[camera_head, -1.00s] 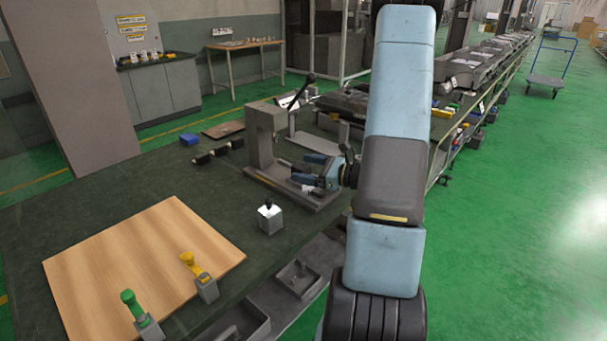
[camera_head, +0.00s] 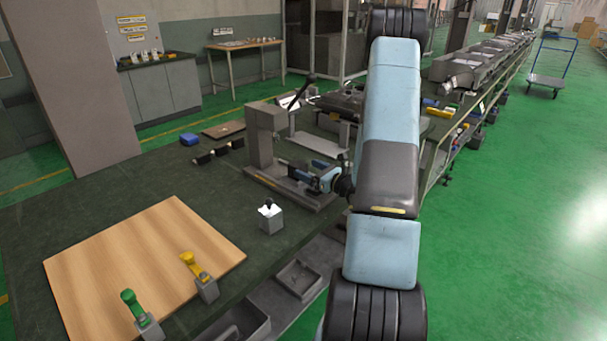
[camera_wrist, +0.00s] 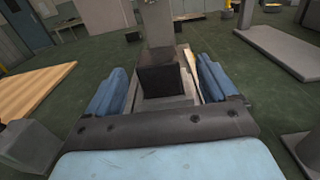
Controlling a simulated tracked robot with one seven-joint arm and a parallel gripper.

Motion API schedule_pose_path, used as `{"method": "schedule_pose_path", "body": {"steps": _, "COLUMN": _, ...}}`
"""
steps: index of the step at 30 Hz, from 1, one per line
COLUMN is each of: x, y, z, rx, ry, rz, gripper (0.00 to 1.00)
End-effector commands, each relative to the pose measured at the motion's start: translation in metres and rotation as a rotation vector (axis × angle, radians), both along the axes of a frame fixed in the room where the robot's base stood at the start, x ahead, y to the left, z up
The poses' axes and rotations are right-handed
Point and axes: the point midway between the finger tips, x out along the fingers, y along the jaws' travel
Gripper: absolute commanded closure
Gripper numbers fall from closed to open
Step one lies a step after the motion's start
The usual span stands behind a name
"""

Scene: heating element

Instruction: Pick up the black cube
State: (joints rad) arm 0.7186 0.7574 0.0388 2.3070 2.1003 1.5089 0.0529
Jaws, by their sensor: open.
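In the wrist view, the black cube (camera_wrist: 160,80) sits on a grey metal base in front of an upright grey column. My gripper (camera_wrist: 162,87) is open, with one blue finger on either side of the cube. A gap shows between the cube and each finger. In the head view, my gripper (camera_head: 309,176) is low over the base of the grey press-like fixture (camera_head: 262,140). The cube cannot be made out clearly there.
A grey block with a white top and black knob (camera_head: 270,218) stands near the table edge. A wooden board (camera_head: 130,255) lies at left, beside yellow-handled (camera_head: 200,275) and green-handled (camera_head: 140,315) pieces. Small dark blocks (camera_head: 222,151) and a blue block (camera_head: 189,139) lie behind.

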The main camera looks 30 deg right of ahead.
Motion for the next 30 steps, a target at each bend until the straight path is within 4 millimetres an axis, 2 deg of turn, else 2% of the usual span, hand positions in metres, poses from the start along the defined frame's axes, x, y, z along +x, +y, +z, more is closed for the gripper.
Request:
{"method": "schedule_pose_path", "body": {"steps": 8, "x": 0.013, "y": 0.005, "z": 0.000, "rx": 0.000, "ry": 0.000, "rz": 0.001, "gripper": 0.14}}
{"method": "schedule_pose_path", "body": {"steps": 18, "x": 0.051, "y": 0.021, "z": 0.001, "rx": -0.001, "ry": -0.001, "rz": 0.001, "gripper": 0.14}}
{"method": "schedule_pose_path", "body": {"steps": 25, "x": 0.053, "y": 0.021, "z": 0.001, "rx": 0.000, "ry": 0.000, "rz": 0.000, "gripper": 0.14}}
{"method": "schedule_pose_path", "body": {"steps": 30, "x": 0.053, "y": 0.021, "z": 0.001, "rx": 0.000, "ry": 0.000, "rz": 0.000, "gripper": 0.28}}
